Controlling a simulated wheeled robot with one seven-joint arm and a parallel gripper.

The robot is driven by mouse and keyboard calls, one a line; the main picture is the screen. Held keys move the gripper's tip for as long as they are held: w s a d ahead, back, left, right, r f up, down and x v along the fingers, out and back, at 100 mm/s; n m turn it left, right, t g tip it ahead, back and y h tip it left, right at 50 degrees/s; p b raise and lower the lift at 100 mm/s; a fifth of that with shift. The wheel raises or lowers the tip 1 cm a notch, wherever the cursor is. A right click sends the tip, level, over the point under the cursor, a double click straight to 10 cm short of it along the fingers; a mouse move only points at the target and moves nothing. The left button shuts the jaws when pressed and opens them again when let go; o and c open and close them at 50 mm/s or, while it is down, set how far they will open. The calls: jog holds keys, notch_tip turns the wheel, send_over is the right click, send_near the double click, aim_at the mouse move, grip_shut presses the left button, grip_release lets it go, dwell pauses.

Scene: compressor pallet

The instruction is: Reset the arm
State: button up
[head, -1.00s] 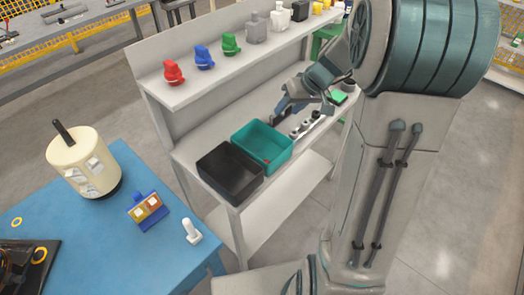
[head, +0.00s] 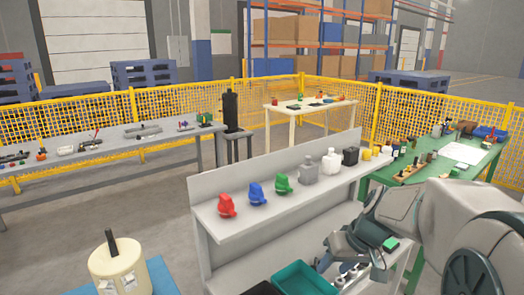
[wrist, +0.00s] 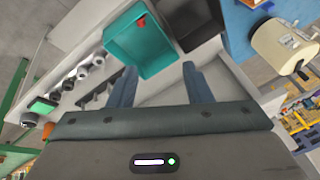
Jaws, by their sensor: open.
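My gripper (wrist: 161,78) is open and empty in the wrist view, its two blue-grey fingers spread apart. No object shows between them. The gripper points toward the pale lower worktop of the grey shelf unit, with a teal bin (wrist: 143,48) and a black bin (wrist: 196,22) beyond the fingertips. In the head view my arm comes in from the right, bent, with its end over the worktop. The gripper's fingers are hard to make out there.
Red (head: 227,205), blue (head: 257,194) and green (head: 284,183) parts stand on the upper shelf with several bottles. The teal bin (head: 305,279) is below. Small fixtures (wrist: 83,72) line the worktop. A cream cylinder (head: 118,268) stands at lower left. Yellow fencing (head: 100,115) lies behind.

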jog(key=s+a+m+h, duration=0.1)
jog(key=s+a+h, duration=0.1)
jog(key=s, duration=1.4)
jog(key=shift+a+r+m+h, duration=0.25)
jog(key=shift+r+h, duration=0.2)
jog(key=shift+h, duration=0.25)
jog(key=shift+c, duration=0.9)
